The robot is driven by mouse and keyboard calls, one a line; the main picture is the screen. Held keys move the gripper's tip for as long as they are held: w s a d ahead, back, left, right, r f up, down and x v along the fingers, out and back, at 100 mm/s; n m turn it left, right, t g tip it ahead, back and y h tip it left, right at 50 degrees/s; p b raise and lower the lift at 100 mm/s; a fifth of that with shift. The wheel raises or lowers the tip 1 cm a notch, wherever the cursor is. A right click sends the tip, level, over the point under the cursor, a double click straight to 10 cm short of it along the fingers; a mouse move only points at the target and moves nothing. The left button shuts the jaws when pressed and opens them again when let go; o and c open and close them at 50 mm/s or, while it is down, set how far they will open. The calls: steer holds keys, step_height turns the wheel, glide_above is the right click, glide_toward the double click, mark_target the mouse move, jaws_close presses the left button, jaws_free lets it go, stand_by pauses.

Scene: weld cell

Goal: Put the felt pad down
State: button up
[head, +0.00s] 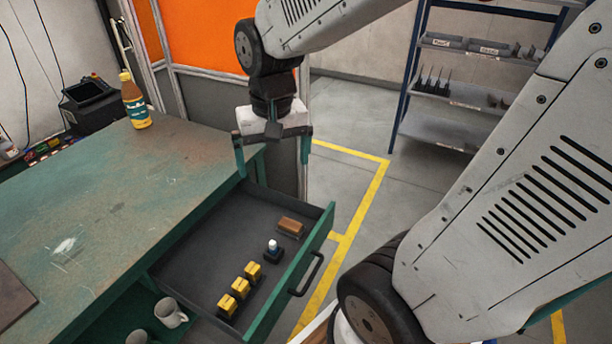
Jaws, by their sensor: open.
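My gripper (272,158) hangs above the far end of the open drawer (325,236), pointing down. Its two green-tipped fingers are wide apart with nothing between them. A small brown block-like piece (290,226) lies flat in the far right corner of the drawer, below the gripper and apart from it. It may be the felt pad, but its material is too small to tell. No other likely pad shows in view.
In the drawer stand several yellow-and-black pieces (241,287) and a small white-topped item (272,247). The green workbench (120,205) is mostly bare, with a bottle (136,105) at the back. Mugs (170,313) sit below. A shelf rack (440,130) stands behind.

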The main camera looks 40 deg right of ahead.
steer(key=s+a+r+n, duration=0.1)
steer(key=s+r+n, duration=0.1)
steer(key=s, duration=0.4)
steer(key=s+a+r+n, duration=0.2)
steer(key=s, duration=0.4)
steer(key=shift+s+a+r, duration=0.15)
steer(key=shift+s+r, duration=0.15)
steer(key=shift+t, duration=0.3)
